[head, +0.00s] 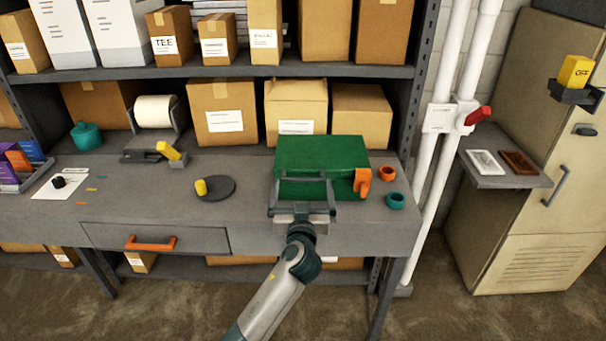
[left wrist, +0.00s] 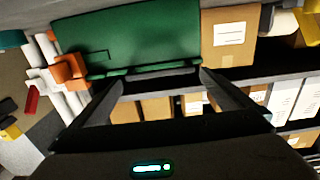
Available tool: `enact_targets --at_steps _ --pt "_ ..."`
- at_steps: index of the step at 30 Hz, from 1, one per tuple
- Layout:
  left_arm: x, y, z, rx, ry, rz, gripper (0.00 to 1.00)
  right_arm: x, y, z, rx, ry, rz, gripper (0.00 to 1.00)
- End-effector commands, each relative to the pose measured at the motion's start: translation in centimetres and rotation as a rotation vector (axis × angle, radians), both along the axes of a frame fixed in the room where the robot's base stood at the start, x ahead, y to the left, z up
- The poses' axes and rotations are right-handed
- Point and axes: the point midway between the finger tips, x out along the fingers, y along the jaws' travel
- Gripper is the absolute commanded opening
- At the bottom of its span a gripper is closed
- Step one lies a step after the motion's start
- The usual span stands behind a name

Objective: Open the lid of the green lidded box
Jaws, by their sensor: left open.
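The green lidded box (head: 322,152) stands on the grey workbench toward its right end. Its lid looks shut. An orange piece (head: 362,182) sits at its front right corner; it also shows in the left wrist view (left wrist: 69,70). My left gripper (head: 304,180) is open and empty in front of the box, its two fingers spread wide and pointing at the front face. In the left wrist view the green box (left wrist: 145,38) lies just beyond the fingertips; whether they touch it I cannot tell. My right gripper is not in view.
An orange ring (head: 387,173) and a teal ring (head: 395,201) lie right of the box on the workbench (head: 240,200). A dark disc with a yellow knob (head: 201,187) lies to the left. Cardboard boxes (head: 221,111) stand behind. White pipes (head: 445,130) rise at the right.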

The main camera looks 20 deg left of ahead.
Motion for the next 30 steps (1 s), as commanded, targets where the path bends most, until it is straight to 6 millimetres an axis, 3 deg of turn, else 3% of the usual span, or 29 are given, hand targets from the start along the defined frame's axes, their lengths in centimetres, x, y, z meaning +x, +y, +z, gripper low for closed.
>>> enact_targets --at_steps 3,9,22,23,28,30 --pt "1.8 0.6 0.3 0.004 0.0 0.002 1.0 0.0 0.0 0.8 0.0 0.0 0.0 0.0" --pt "3.7 1.1 0.1 0.002 0.001 0.0 1.0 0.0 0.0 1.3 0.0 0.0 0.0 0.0" --pt "4.3 1.2 0.0 0.0 0.0 0.0 1.0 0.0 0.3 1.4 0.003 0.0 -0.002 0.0" --pt "4.3 1.2 0.0 0.0 0.0 0.0 0.98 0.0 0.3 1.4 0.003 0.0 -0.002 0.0" --pt "4.3 1.2 0.0 0.0 0.0 0.0 0.57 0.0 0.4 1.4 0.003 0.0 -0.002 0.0" --pt "4.3 1.2 0.0 0.0 0.0 0.0 0.55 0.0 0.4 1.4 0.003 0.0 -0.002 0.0"
